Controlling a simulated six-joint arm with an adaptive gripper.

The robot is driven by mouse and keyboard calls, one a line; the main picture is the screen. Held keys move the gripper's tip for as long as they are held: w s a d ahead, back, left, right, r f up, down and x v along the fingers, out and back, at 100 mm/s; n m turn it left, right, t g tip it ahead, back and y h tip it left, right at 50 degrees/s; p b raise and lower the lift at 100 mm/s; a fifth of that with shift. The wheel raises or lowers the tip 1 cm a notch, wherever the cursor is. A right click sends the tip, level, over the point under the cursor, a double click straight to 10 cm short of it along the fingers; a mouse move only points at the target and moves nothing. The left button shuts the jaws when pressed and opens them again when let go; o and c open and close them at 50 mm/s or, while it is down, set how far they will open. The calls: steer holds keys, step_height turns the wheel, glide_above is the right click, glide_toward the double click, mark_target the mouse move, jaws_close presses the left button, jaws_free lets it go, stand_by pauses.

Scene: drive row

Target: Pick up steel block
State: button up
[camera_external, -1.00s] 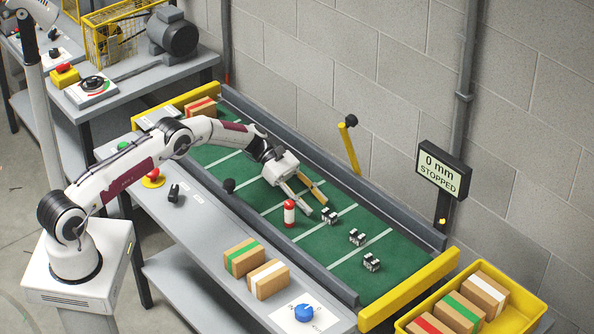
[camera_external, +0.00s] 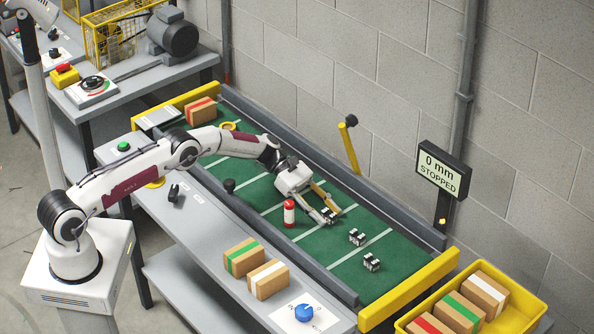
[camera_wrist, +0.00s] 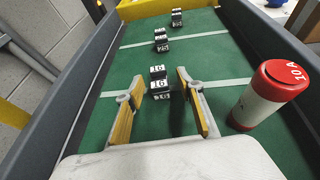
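Several small dark-and-silver blocks with white number labels stand in a row on the green belt. The nearest block (camera_external: 328,215) is at my gripper's tips, partly hidden by a finger. In the wrist view this block (camera_wrist: 158,83) shows "16" and appears between the fingertips, with a gap on each side. My gripper (camera_wrist: 160,88) has yellow-padded fingers, spread wide and holding nothing; it points down the belt in the external view (camera_external: 332,214). Two similar blocks stand farther along, a middle one (camera_external: 357,237) and a far one (camera_external: 371,262). I cannot tell which are steel.
A red-and-white cylinder (camera_external: 290,214) marked "10 A" (camera_wrist: 270,95) stands close beside one finger. The belt (camera_external: 400,255) has raised side rails and a yellow end stop (camera_external: 410,290). A sign (camera_external: 441,170) reads "0 mm STOPPED". Cartons (camera_external: 268,279) stand on the front ledge.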

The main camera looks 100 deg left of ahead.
mark_target(326, 210)
jaws_close()
steer(key=shift+r, duration=0.2)
steer(key=shift+r, duration=4.85)
